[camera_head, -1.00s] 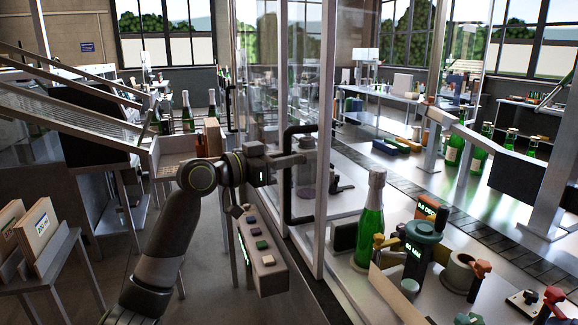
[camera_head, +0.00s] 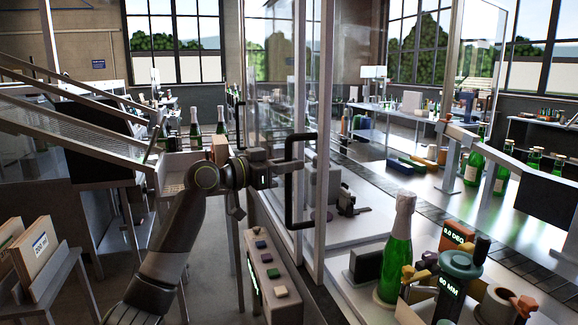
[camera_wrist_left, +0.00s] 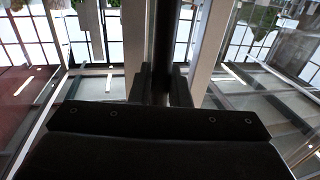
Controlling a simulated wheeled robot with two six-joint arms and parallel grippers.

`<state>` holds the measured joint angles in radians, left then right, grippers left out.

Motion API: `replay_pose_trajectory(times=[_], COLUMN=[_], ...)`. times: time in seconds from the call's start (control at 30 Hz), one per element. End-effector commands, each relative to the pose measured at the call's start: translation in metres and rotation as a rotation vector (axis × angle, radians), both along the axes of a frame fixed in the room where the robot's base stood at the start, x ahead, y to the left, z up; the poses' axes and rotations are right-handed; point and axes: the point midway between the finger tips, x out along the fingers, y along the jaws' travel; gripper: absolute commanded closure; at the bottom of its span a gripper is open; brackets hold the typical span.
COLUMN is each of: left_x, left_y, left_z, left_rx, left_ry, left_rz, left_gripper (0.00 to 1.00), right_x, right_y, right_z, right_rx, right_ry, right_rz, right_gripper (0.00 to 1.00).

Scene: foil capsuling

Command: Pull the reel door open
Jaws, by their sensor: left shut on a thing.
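The reel door is a tall clear panel in a pale metal frame (camera_head: 321,120), in the middle of the head view. Its black C-shaped handle (camera_head: 289,205) stands out on the left side. My left gripper (camera_head: 288,163) comes in from the left and is shut on the upper part of the handle. In the left wrist view the dark handle bar (camera_wrist_left: 162,45) runs between the two fingers (camera_wrist_left: 161,88). The fingers hide part of the bar. My right gripper is not in view.
A button box (camera_head: 268,265) sits below the handle, close to my left arm. Right of the door stand a green bottle (camera_head: 397,258) and a teal-topped device (camera_head: 459,268). A sloped rack (camera_head: 75,125) and a crate of cards (camera_head: 35,250) are at left.

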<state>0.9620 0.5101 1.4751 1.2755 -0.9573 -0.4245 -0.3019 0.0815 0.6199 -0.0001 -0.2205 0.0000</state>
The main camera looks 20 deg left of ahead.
Motion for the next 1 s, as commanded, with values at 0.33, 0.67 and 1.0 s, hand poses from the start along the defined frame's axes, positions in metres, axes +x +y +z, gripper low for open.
replay_pose_trajectory(times=[0.33,0.67,1.0], left_x=[0.0,-0.014,-0.06], left_y=[0.0,0.016,0.061], left_z=[-0.001,-0.003,-0.004], left_rx=[0.001,0.004,0.006], left_ry=[0.001,-0.001,0.001], left_rz=[0.0,0.003,0.003], left_gripper=[0.65,0.65,0.65], right_x=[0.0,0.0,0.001], right_y=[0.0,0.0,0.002], right_z=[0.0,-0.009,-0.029], right_rx=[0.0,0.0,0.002], right_ry=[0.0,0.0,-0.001], right_rz=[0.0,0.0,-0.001], right_gripper=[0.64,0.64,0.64])
